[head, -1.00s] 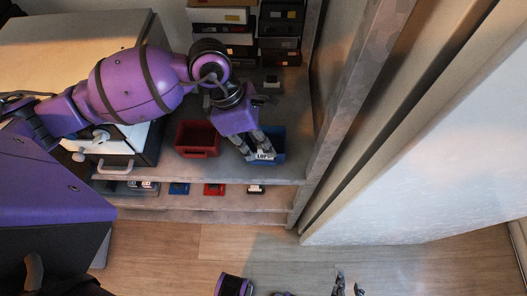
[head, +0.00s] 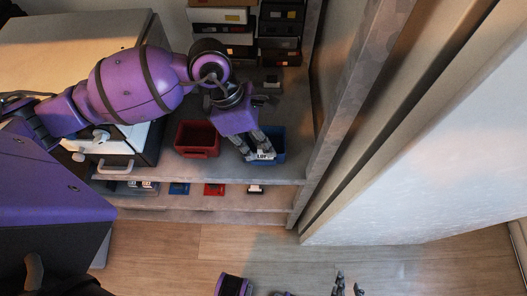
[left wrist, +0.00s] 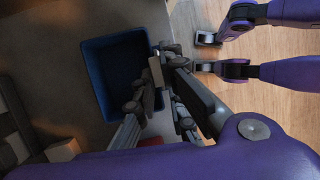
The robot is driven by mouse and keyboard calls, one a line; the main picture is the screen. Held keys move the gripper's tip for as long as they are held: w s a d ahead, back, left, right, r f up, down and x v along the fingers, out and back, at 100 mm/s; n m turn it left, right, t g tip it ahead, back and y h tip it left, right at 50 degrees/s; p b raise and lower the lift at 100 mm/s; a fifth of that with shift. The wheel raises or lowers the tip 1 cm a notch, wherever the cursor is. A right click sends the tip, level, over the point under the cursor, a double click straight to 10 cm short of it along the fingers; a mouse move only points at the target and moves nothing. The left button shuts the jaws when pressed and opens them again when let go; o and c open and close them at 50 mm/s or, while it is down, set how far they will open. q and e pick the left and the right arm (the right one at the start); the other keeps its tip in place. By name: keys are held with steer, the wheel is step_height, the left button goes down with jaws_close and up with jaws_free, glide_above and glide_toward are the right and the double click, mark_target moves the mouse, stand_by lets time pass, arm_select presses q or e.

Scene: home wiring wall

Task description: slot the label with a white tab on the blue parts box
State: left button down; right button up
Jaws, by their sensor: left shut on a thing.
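The blue parts box (head: 279,147) stands at the shelf's front, right of the red box. In the left wrist view it is an open, dark blue bin (left wrist: 86,48). My left gripper (head: 258,146) points down at the box's front wall and is shut on the label (head: 264,156). The label's white tab with dark lettering faces forward at the box's front. In the left wrist view the label (left wrist: 156,72) is a pale edge between the fingers, beside the bin's rim. Whether it is seated is unclear. My right gripper (head: 348,286) is at the bottom edge, its fingers apart and empty.
A red box (head: 197,139) stands left of the blue one. Small blue (head: 179,189), red (head: 214,189) and black-and-white (head: 256,189) pieces show at the lower shelf. Dark drawers (head: 280,30) are stacked behind. An upright panel (head: 352,90) closes the right side.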

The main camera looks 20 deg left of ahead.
mark_target(258, 152)
arm_select(q)
steer(key=shift+r, duration=0.1)
arm_select(e)
steer(key=shift+w, duration=0.1)
